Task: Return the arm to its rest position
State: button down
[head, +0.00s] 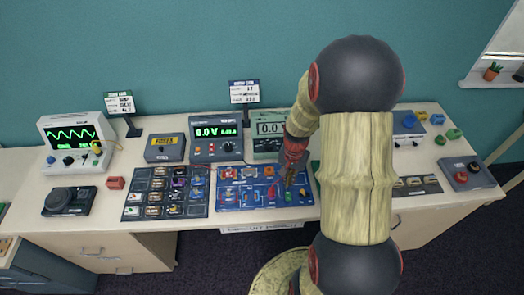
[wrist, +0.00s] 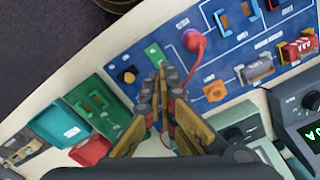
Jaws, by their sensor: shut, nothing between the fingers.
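My arm, with straw-coloured links and dark round joints, reaches across the right half of the head view. My gripper (head: 290,178) points down over the right part of the blue circuit board (head: 229,199). In the wrist view my gripper (wrist: 163,68) has its fingertips together with nothing between them, at the board's edge beside a small green piece (wrist: 153,54). A red plug (wrist: 193,40) with a red lead stands in the board (wrist: 230,62) next to the fingers. My arm hides part of the bench behind it.
The bench holds an oscilloscope (head: 77,140), a fuse box (head: 165,147), a power supply (head: 216,138), a meter (head: 269,128) partly behind my arm, and a dark parts tray (head: 166,192). A red-button box (head: 467,174) stands at the right end. The air above the bench's left half is clear.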

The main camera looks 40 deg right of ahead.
jog(key=shift+s+a+n, duration=0.2)
jog(key=shift+s+n, duration=0.15)
jog(key=shift+n, duration=0.05)
jog(key=shift+s+a+f+n+g+y, duration=0.1)
jog(key=shift+s+a+n+g+y, duration=0.1)
jog(key=shift+s+a, duration=0.25)
jog(key=shift+s+a+f+n+g+y, duration=0.1)
jog(key=shift+s+a+n+g, duration=0.1)
jog(key=shift+s, duration=0.3)
jog(key=s+a+r+n+t+b, duration=0.2)
jog(key=a+r+n+b, duration=0.3)
jog(key=a+r, duration=0.5)
jog(key=s+a+r+n+t+b, duration=0.3)
jog(key=a+r+n+t+b, duration=0.1)
jog(key=a+r, duration=0.7)
jog(key=shift+r+n+b, duration=0.2)
jog(key=shift+n+b, duration=0.25)
jog(key=shift+n, duration=0.45)
jog(key=c, duration=2.6)
grip_release()
